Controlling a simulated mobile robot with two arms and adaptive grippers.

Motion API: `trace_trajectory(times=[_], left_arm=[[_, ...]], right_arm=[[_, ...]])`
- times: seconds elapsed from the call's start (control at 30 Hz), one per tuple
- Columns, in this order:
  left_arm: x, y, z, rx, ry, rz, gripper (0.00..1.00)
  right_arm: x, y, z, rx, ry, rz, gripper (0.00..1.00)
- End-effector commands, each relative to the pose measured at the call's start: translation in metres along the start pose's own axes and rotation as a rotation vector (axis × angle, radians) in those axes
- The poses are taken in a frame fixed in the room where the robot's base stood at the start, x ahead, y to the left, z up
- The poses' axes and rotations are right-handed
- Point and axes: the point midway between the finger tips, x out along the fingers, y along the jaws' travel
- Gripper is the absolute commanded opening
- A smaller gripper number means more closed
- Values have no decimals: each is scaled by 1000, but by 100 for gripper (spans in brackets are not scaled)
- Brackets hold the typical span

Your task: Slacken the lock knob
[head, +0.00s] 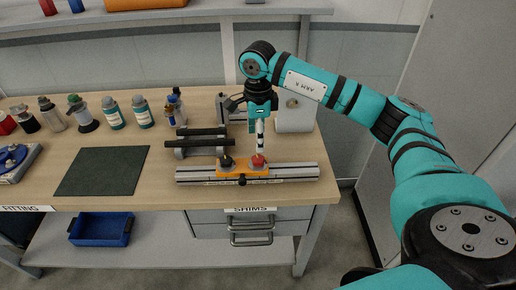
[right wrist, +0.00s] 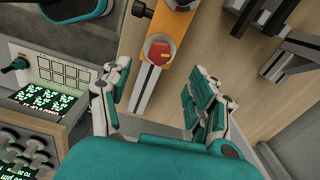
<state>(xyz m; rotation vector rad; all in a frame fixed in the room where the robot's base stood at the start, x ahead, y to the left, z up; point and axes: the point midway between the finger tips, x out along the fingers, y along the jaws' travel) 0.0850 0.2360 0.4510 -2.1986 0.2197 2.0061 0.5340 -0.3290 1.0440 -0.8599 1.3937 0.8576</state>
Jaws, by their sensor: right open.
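An orange carriage (head: 242,172) sits on a silver rail near the bench's front edge. A red knob (head: 258,161) stands on its right part; in the right wrist view the red knob (right wrist: 159,52) bears a yellow mark. A black knob (head: 227,161) stands on its left part and a small black knob (head: 242,181) sticks out in front. The frames do not show which is the lock knob. My right gripper (head: 260,148) points down over the red knob. In the right wrist view my right gripper (right wrist: 156,92) is open and empty, its fingers apart. My left gripper is out of view.
A frame with black bars (head: 200,142) stands behind the carriage, and a white box (head: 295,115) at back right. A dark mat (head: 103,170) lies left. Several bottles (head: 112,113) line the back. A blue bin (head: 101,229) is on the lower shelf.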

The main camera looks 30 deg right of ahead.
Motion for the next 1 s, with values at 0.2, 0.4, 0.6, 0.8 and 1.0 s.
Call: trace_trajectory(times=[0.2,0.4,0.6,0.8,1.0], left_arm=[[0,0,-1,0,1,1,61],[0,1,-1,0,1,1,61],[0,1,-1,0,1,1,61],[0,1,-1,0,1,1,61],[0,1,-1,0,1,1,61]], right_arm=[[-32,0,0,1,-1,-1,61],[-40,0,0,0,0,1,61],[-40,0,0,0,0,1,61],[-40,0,0,0,-1,1,61],[-30,9,21,-23,-66,17,61]])
